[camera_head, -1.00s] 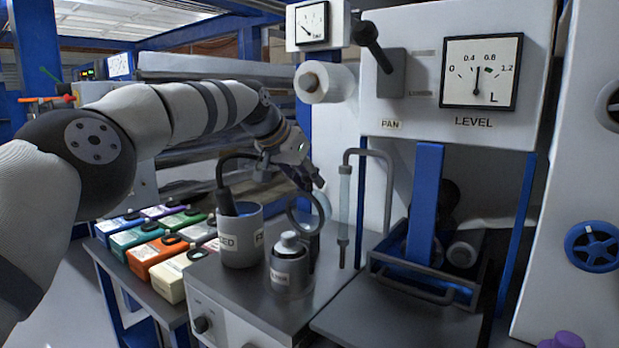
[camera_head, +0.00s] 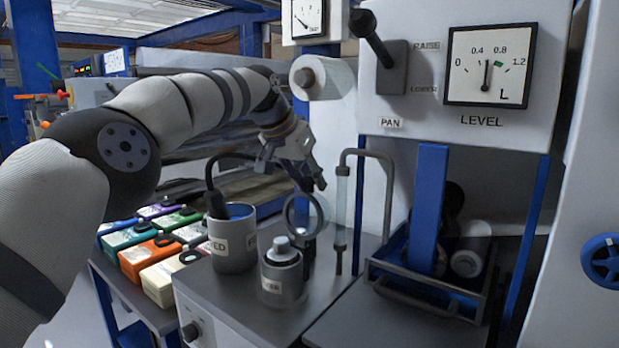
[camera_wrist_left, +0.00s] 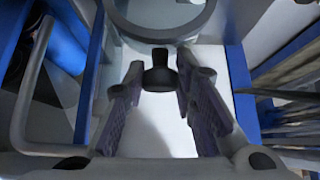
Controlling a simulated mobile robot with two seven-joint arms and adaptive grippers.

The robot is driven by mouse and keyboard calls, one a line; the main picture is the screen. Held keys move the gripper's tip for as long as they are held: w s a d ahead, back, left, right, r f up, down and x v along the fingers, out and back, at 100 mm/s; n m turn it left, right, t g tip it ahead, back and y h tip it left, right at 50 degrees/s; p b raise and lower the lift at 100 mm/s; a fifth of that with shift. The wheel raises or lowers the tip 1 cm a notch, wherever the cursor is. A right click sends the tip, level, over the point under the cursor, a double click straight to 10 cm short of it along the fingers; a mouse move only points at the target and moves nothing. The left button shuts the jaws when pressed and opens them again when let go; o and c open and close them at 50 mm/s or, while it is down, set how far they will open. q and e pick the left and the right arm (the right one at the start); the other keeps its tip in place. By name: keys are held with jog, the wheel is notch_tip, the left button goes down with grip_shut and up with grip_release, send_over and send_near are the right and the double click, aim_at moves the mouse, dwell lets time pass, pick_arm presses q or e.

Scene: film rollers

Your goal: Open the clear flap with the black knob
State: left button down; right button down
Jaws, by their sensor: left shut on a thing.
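The clear flap (camera_head: 303,215) looks like a round grey-rimmed ring, upright above the grey counter. It also shows at the top of the left wrist view (camera_wrist_left: 160,28). The black knob (camera_wrist_left: 159,72) sits at the rim, between the fingers of my left gripper (camera_wrist_left: 158,95), which is shut on it. In the head view my left gripper (camera_head: 312,182) is at the ring's upper edge, and the knob is hidden there. The flap appears upright; its exact angle is hard to tell. My right gripper is not in view.
A grey cup (camera_head: 232,245) and a small capped bottle in a holder (camera_head: 282,275) stand close to the ring. A bent pipe with a clear tube (camera_head: 341,200) rises to its right. Coloured boxes (camera_head: 150,252) line the left shelf. A blue post (camera_head: 429,200) stands right.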

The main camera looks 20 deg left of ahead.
pick_arm(q)
jog(key=shift+w+d+f, duration=0.1)
jog(key=shift+w+f, duration=0.05)
jog(key=shift+f, duration=0.05)
dwell(0.5)
jog(key=c, duration=1.3)
grip_release()
jog(key=shift+w, duration=0.1)
jog(key=v, duration=1.2)
